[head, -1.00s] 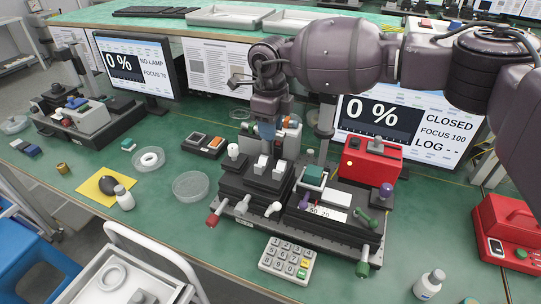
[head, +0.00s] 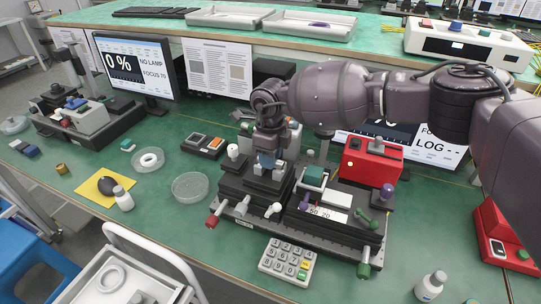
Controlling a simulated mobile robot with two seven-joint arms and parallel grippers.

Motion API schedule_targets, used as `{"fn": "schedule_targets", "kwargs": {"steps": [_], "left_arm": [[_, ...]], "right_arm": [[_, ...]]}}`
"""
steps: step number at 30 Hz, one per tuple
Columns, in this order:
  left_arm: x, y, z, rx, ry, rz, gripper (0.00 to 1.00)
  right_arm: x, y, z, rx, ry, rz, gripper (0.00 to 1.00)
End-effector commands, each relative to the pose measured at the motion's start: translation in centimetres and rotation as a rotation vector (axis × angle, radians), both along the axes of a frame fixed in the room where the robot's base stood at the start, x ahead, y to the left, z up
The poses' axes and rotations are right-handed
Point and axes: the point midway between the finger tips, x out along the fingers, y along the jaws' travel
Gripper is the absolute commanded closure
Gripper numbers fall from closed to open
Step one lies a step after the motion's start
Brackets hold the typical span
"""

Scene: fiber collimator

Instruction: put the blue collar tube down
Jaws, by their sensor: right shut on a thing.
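My right gripper (head: 267,155) comes in from the right and points down over the black stage unit on the left half of the fixture (head: 232,212). It is shut on the blue collar tube (head: 266,161), of which only a small blue part shows between the fingers. The tube is low, right above or among the small light-grey holder blocks (head: 278,173) on top of that stage. I cannot tell whether it touches them. My left gripper is not in view.
A red box (head: 371,162) stands right of the gripper, behind the fixture's right stage. A keypad (head: 287,260) lies in front.

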Motion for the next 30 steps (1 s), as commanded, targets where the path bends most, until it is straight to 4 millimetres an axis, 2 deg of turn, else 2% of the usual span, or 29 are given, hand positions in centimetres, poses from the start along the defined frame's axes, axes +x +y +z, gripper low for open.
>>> {"fn": "schedule_targets", "kwargs": {"steps": [9, 10, 15, 24, 30], "left_arm": [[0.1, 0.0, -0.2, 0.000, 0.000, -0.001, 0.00], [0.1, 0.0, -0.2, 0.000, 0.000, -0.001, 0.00], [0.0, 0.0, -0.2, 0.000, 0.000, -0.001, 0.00], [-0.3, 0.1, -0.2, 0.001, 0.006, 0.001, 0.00], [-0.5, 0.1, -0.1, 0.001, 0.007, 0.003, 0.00]], "right_arm": [[0.0, 0.0, -0.6, 0.000, 0.001, 0.000, 0.93], [0.0, 0.0, -0.6, 0.000, 0.001, 0.000, 0.66], [0.0, 0.0, -0.6, 0.000, 0.001, 0.000, 0.43], [0.0, 0.0, -0.3, 0.000, 0.000, 0.000, 0.43], [0.1, 0.0, 1.8, 0.001, -0.001, 0.000, 0.43]]}}
